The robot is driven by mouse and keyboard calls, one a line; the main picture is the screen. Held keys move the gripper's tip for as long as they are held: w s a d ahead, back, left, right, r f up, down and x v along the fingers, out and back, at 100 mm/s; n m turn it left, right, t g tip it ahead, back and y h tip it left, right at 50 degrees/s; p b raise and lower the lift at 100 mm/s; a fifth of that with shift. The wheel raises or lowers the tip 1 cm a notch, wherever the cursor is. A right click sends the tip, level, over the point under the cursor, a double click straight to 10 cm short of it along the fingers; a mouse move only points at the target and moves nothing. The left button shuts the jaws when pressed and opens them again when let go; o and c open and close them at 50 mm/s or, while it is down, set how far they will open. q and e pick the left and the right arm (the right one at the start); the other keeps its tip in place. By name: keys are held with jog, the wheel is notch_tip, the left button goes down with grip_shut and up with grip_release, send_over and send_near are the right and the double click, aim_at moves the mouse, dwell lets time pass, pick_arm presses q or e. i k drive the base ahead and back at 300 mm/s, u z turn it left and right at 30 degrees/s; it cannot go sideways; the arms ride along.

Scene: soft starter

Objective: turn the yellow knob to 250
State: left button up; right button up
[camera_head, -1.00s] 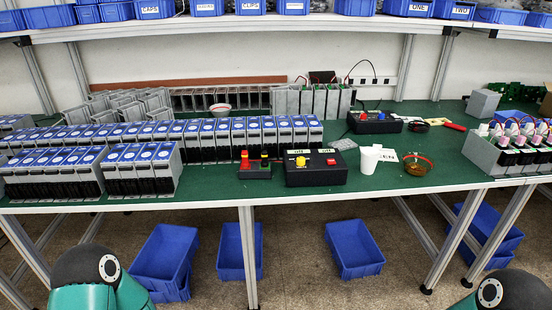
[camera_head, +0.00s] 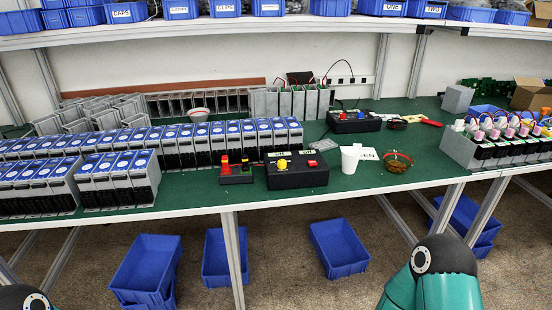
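The yellow knob (camera_head: 282,164) sits on top of a black control box (camera_head: 297,177) near the front edge of the green bench. A red button (camera_head: 312,163) is on the same box, right of the knob. The knob's scale and pointer are too small to read. Nothing touches the knob. Neither gripper is in view. Only rounded parts of my two arms show at the bottom left and bottom right, below the bench front.
Rows of blue-topped units (camera_head: 118,180) fill the left bench. Blue bins (camera_head: 338,247) lie below.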

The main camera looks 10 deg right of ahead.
aim_at(282, 164)
jog(key=i, duration=0.9)
